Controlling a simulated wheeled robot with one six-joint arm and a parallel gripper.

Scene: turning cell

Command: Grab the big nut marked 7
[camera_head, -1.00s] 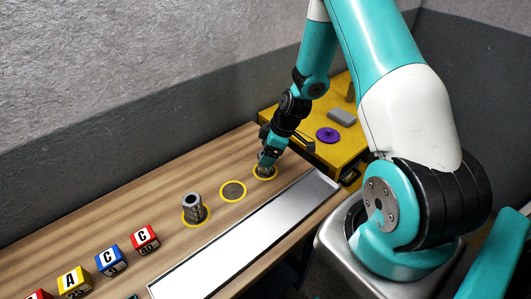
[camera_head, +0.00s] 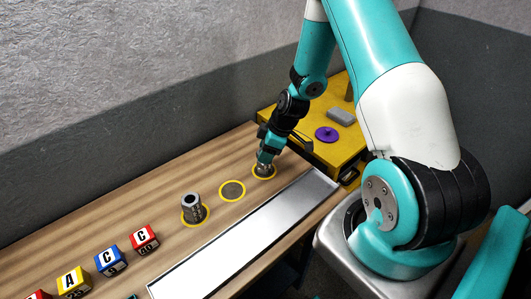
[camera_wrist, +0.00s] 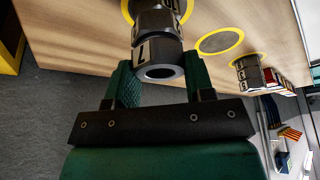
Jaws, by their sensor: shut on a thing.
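A stack of grey metal nuts stands in the far yellow ring (camera_head: 272,174), and it shows large in the wrist view. Its top nut (camera_wrist: 160,72) has a pale mark that looks like a 7 turned upside down. My gripper (camera_head: 265,160) is at this top nut, with a green finger on each side of it in the wrist view (camera_wrist: 159,58), and is shut on it. In the head view the gripper partly hides the stack. I cannot tell whether the top nut is lifted.
Another grey nut stack (camera_head: 194,208) stands in the near yellow ring. The middle ring (camera_head: 233,191) holds no stack. A metal tray (camera_head: 245,235) runs along the front, and lettered cubes (camera_head: 110,261) stand at left. A yellow table (camera_head: 295,133) with a purple knobbed disc (camera_head: 327,134) is beyond.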

